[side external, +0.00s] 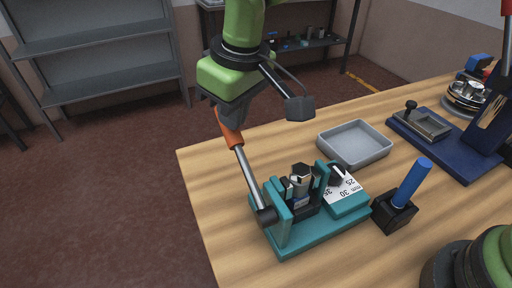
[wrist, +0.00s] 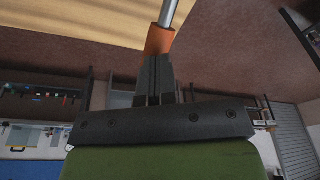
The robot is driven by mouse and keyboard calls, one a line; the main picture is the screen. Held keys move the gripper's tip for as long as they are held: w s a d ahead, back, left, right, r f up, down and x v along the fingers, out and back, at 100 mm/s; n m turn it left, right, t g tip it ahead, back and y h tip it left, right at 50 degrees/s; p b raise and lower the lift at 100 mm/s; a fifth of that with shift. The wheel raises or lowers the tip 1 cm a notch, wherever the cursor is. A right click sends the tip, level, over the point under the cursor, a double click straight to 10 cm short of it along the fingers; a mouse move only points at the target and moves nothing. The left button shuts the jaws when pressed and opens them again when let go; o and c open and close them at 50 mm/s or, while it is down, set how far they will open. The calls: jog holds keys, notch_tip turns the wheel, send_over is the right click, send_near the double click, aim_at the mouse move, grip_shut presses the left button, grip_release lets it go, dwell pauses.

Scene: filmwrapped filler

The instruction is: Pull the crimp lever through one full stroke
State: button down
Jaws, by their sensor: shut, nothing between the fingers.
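The crimp lever is a silver rod (side external: 245,172) with an orange grip (side external: 230,130), rising from a dark pivot on the teal crimp fixture (side external: 318,232) and tilted up to the left. My gripper (side external: 222,106) is at the top of the orange grip. In the wrist view my gripper's dark fingers (wrist: 155,75) are shut together, and the orange grip (wrist: 159,41) and rod (wrist: 170,12) extend beyond their tips. The fingers overlap the grip's end; I cannot tell whether they touch it. Dark and metal parts (side external: 301,180) sit in the fixture beside a white millimetre scale (side external: 343,187).
A grey tray (side external: 354,158) lies behind the fixture. A blue-handled tool stands in a black block (side external: 394,212) at its right. A dark blue fixture (side external: 449,158) is farther right. The wooden table's (side external: 205,170) left part is clear. Grey shelves (side external: 95,42) stand behind.

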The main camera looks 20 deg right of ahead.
jog(key=shift+w+f, duration=0.3)
jog(key=shift+f, duration=0.2)
jog(key=shift+w+f, duration=0.5)
jog(key=shift+f, duration=0.35)
